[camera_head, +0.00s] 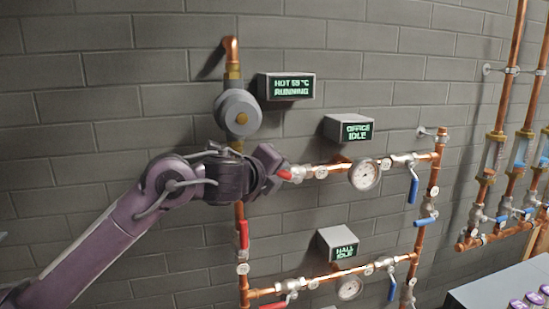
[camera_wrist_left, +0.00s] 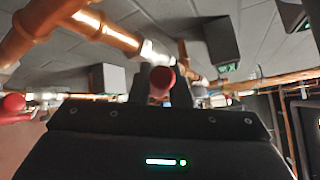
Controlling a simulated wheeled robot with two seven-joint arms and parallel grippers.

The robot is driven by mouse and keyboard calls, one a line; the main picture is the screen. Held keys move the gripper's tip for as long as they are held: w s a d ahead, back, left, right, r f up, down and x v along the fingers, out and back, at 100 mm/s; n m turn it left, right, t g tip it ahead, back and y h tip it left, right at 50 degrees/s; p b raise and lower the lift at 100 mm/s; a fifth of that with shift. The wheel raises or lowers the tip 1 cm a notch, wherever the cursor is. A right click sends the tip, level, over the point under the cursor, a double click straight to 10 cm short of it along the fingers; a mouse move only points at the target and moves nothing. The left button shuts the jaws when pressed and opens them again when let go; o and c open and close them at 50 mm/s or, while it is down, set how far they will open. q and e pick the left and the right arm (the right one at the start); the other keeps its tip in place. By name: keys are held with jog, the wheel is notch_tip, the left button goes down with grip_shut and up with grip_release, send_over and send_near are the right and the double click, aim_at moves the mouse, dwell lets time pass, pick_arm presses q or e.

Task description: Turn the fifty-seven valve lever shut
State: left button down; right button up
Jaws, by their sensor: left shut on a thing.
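Several valves with levers sit on the copper pipes, and their tags are too small to read, so I cannot tell which is fifty-seven. My left gripper (camera_head: 277,172) is at the left end of the upper branch pipe, shut on a red lever (camera_head: 286,175). In the left wrist view the red lever (camera_wrist_left: 161,80) shows end-on between the fingers. A white tag (camera_head: 321,172) is just right of this lever. The gripper hides the valve body in part. My right gripper is in neither view.
Another red lever (camera_head: 243,234) hangs on the vertical pipe below my gripper. A pressure gauge (camera_head: 364,174) and a blue lever (camera_head: 413,187) are farther right. Display boxes reading OFFICE IDLE (camera_head: 348,128) and HALL IDLE (camera_head: 338,243) stick out from the wall. A grey cabinet (camera_head: 490,292) stands lower right.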

pick_arm(q)
jog(key=shift+d+r+p, duration=0.1)
jog(key=shift+r+p, duration=0.05)
jog(key=shift+p, duration=0.3)
jog(key=shift+y, duration=0.3)
jog(key=c, duration=1.3)
grip_release()
jog(key=shift+c, duration=0.2)
jog(key=b+v, duration=0.2)
jog(key=v, duration=0.5)
jog(key=shift+s+r+b, duration=0.15)
jog(key=shift+s+b, duration=0.15)
